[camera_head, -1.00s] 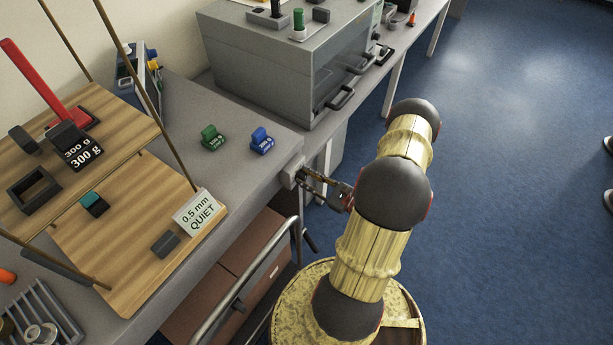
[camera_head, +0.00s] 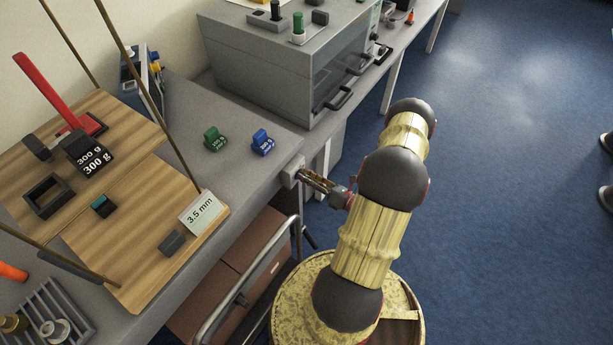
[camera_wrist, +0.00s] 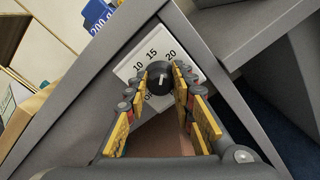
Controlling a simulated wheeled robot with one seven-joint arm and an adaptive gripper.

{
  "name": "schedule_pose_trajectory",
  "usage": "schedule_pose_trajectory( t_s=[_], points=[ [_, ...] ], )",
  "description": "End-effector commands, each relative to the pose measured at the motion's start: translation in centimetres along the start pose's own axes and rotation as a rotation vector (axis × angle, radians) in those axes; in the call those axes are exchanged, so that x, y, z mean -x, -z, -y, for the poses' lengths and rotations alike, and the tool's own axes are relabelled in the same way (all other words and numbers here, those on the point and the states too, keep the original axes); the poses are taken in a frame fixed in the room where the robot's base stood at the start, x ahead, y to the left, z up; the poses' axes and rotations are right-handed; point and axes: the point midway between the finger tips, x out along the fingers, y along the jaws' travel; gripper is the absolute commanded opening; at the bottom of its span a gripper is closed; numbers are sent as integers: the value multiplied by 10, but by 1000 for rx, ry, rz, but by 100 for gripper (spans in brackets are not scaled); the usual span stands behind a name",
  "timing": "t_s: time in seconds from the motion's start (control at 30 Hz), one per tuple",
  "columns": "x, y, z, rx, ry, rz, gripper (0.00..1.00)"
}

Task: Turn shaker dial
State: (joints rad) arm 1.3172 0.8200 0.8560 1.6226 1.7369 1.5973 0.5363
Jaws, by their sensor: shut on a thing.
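The dial (camera_wrist: 156,71) is a dark round knob with a pale pointer line. It sits on a white plate (camera_wrist: 128,70) marked 10, 15 and 20, fixed to the table's front edge. In the head view the plate (camera_head: 289,174) shows, but the dial is hidden. My gripper (camera_wrist: 163,80) is shut on the dial, with yellow-padded fingers on both sides of it. The gripper also shows in the head view (camera_head: 312,180). The shaker's wooden decks (camera_head: 135,240) stand at the left between thin rods. A card (camera_head: 202,213) on the lower deck reads "3.5 mm".
A black 300 g block (camera_head: 90,160) and a red-handled tool (camera_head: 55,98) rest on the upper deck. Green (camera_head: 214,138) and blue (camera_head: 263,142) weights stand on the grey table. A grey cabinet (camera_head: 260,75) is behind. A metal rail (camera_head: 255,272) runs below the table edge.

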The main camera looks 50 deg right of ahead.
Motion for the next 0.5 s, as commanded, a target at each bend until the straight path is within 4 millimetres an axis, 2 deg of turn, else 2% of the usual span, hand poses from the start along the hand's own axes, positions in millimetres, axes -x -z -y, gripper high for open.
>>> schedule_pose_trajectory(
  t_s=[0.2,0.5],
  points=[
    [0,2,0,-154,4,-3,0],
    [0,2,1,-268,4,-3,0]
  ],
)
